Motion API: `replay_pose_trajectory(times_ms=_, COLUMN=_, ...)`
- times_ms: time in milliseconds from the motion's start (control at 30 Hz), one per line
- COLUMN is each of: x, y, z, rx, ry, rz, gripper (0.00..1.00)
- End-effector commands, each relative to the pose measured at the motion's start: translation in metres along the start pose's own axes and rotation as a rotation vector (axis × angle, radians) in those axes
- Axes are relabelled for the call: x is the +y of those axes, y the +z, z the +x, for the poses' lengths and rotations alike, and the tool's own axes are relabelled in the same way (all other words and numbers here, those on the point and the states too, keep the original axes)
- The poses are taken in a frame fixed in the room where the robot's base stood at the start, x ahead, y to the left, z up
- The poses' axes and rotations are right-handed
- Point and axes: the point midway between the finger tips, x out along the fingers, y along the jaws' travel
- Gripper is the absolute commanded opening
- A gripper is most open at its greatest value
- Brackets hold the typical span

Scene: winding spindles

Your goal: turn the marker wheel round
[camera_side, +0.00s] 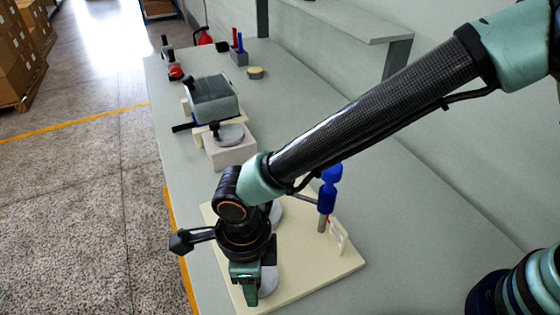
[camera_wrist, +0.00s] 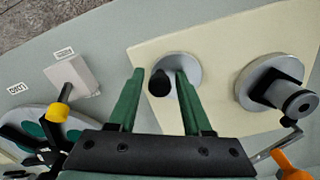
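A grey wheel (camera_wrist: 190,68) with an upright black knob (camera_wrist: 160,82) lies on a cream board (camera_wrist: 225,45); no marker on it can be made out. A second grey disc (camera_wrist: 248,99), carrying a dark spindle (camera_wrist: 275,84), sits to its right. My gripper (camera_wrist: 157,75) is open, its green fingers on either side of the knob in the wrist view. I cannot tell whether they touch it.
A blue-handled tool (camera_side: 328,192) stands on the board close to my arm. Behind are a pale block (camera_side: 232,152) with a knobbed disc and a grey roller (camera_side: 212,100). A shelf (camera_side: 345,18) overhangs the bench's back.

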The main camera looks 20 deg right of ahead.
Motion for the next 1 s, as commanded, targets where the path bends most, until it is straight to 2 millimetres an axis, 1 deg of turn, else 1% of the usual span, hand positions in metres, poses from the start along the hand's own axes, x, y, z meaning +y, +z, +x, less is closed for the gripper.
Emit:
replay_pose_trajectory(times_ms=333, x=0.0, y=0.0, z=-0.001, rx=-0.002, ry=0.0, rz=-0.001, gripper=0.61)
replay_pose_trajectory(times_ms=467, x=0.0, y=0.001, z=-0.01, rx=-0.005, ry=-0.001, rz=-0.001, gripper=0.61)
replay_pose_trajectory(times_ms=567, x=0.0, y=0.001, z=-0.026, rx=-0.007, ry=-0.001, rz=-0.001, gripper=0.61)
replay_pose_trajectory(times_ms=800, x=0.0, y=0.001, z=-0.076, rx=-0.008, ry=-0.002, rz=-0.001, gripper=0.61)
replay_pose_trajectory(times_ms=900, x=0.0, y=0.001, z=-0.094, rx=-0.006, ry=-0.001, rz=0.0, gripper=0.61)
replay_pose_trajectory(times_ms=1000, x=0.0, y=0.001, z=-0.107, rx=-0.005, ry=-0.001, rz=0.0, gripper=0.61)
